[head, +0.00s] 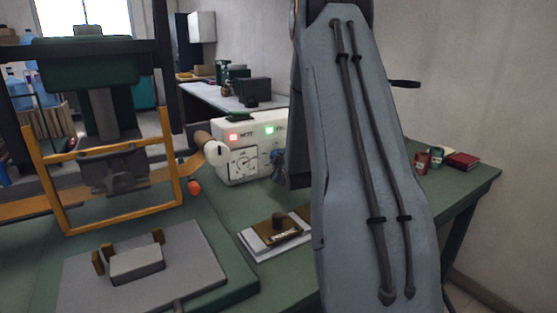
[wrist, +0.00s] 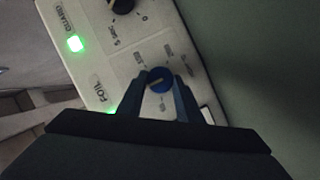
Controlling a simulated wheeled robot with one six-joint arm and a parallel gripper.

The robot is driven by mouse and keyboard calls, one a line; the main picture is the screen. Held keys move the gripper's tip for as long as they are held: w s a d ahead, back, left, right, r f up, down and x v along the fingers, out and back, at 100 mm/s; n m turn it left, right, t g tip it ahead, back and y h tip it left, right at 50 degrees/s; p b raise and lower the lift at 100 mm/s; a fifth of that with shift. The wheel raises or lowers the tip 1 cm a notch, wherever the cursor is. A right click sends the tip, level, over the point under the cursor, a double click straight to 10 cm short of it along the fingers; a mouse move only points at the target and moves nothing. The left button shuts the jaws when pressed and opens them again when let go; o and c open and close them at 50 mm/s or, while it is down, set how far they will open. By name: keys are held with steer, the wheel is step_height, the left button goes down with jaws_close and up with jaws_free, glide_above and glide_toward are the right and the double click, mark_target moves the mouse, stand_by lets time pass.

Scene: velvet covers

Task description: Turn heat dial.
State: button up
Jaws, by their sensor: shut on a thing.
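The control box (head: 225,172) is white and stands on the green bench, left of my arm in the head view. A blue dial (wrist: 160,79) with a light pointer mark sits on its panel (wrist: 125,65) in the wrist view. My gripper (wrist: 162,86) is shut on this blue dial, one finger on each side. A black dial (wrist: 121,4) is cut off at the top edge. The small print around the dials is too blurred to tell which is the heat dial. In the head view, my arm hides part of the box's right side.
A press with an orange guard frame (head: 125,212) stands left. A brown block (head: 275,232) lies in front. Cans (head: 421,162) and a red book (head: 462,160) are at right.

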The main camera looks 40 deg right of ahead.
steer(key=o, duration=1)
steer(key=shift+o, duration=0.2)
steer(key=shift+s, duration=0.1)
steer(key=v, duration=0.7)
steer(key=shift+s+b, duration=0.3)
steer(key=shift+b, duration=0.05)
steer(key=shift+r, duration=0.1)
